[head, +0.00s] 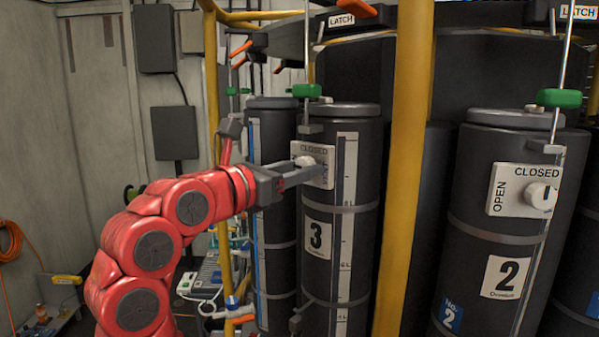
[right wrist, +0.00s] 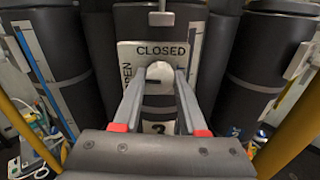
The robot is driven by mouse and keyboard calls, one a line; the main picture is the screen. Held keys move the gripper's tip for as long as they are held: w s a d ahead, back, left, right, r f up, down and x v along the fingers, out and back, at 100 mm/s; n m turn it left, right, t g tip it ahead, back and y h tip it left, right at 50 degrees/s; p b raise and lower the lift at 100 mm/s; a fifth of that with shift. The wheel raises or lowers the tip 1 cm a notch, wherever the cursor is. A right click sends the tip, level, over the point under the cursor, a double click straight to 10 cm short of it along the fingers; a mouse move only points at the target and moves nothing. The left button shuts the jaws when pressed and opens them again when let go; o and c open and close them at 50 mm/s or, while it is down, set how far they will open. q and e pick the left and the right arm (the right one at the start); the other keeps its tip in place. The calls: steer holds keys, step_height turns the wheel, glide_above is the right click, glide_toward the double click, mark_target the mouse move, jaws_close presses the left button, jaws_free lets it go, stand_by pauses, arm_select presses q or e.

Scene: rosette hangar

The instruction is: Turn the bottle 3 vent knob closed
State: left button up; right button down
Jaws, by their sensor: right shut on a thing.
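Bottle 3 (head: 315,270) is a dark cylinder with a white "3" label, standing upright left of the yellow post. Its vent plate (head: 325,180) reads CLOSED along the top; in the right wrist view the plate (right wrist: 128,50) also shows part of OPEN on its left. My right gripper (head: 295,166) is shut on the pale round vent knob (right wrist: 160,70), one finger on each side. A dark mark shows low on the knob's left side, towards OPEN; its exact angle is hard to tell. My left gripper is not in view.
A yellow post (head: 407,170) rises just right of bottle 3. Bottle 2 (head: 450,260) stands beyond it with its own vent plate and knob. A green handle (head: 305,91) on a thin rod is above bottle 3. Cables and small gear lie low at the left.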

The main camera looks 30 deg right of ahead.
steer(key=m+b, duration=0.1)
steer(key=m, duration=1.6)
steer(key=shift+w+b, duration=0.1)
steer(key=shift+b, duration=0.2)
stand_by(0.4)
steer(key=shift+c, duration=2.2)
jaws_free()
steer(key=shift+a, duration=0.1)
steer(key=b+v, duration=0.5)
steer(key=v, duration=1.2)
steer(key=shift+a, duration=0.15)
